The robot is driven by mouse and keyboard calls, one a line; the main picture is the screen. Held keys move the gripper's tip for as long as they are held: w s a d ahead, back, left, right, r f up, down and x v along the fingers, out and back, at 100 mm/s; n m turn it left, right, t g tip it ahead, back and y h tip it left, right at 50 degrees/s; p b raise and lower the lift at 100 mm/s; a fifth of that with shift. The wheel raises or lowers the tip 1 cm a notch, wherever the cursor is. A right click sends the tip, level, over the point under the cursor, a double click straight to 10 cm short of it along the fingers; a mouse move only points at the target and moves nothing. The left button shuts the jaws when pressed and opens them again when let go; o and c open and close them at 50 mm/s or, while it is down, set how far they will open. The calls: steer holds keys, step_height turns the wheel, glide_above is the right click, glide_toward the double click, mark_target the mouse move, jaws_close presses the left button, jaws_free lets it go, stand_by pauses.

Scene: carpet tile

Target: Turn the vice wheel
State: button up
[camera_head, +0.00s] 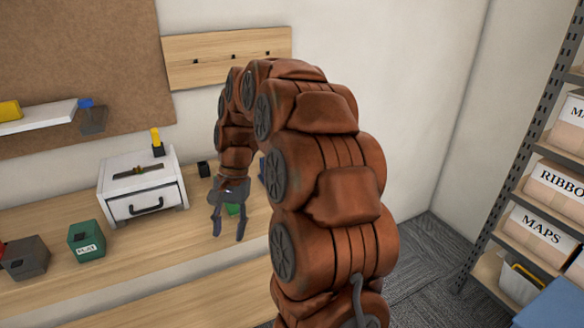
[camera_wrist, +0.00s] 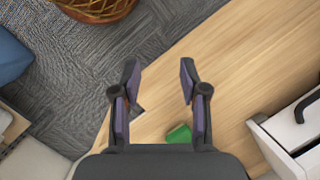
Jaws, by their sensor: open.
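My gripper (camera_head: 229,224) hangs over the right part of the wooden workbench (camera_head: 120,271), fingers down and apart. In the wrist view my gripper (camera_wrist: 160,76) is open, with nothing between the fingers. No vice wheel can be clearly made out in either view. A dark grey blocky object (camera_head: 27,258) at the bench's left could be a vice, but its shape is too small to tell. My gripper is far to the right of it. A small green object (camera_head: 234,209) lies beside the fingers and also shows in the wrist view (camera_wrist: 178,134).
A white drawer box (camera_head: 142,207) stands left of my gripper. A green labelled box (camera_head: 86,240) is at the bench's front left. A wall shelf (camera_head: 40,118) hangs above. Shelving with labelled boxes (camera_head: 540,235) stands right. A wicker basket (camera_wrist: 97,8) is on the carpet.

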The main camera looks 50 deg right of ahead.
steer(key=w+d+r+m+t+y+p, duration=0.15)
steer(key=d+m+p, duration=0.45)
steer(key=d, duration=0.8)
steer(key=w+d+r+m+t+h+p, duration=0.1)
steer(key=w+d+r+m+p, duration=0.3)
steer(key=d, duration=1)
steer(key=shift+m+y, duration=0.25)
steer(key=shift+m, duration=0.25)
steer(key=shift+s+p+x, duration=0.3)
steer(key=shift+p+x, duration=0.4)
steer(key=shift+x, duration=0.65)
steer(key=shift+s+p+x, duration=0.25)
steer(key=shift+p+x, duration=0.4)
steer(key=shift+x, duration=0.75)
steer(key=shift+s+p+x, duration=0.3)
steer(key=shift+p+x, duration=0.4)
steer(key=shift+x, duration=0.65)
steer(key=shift+d+f, duration=0.15)
steer(key=shift+d, duration=0.05)
steer(key=shift+c, duration=0.2)
jaws_close()
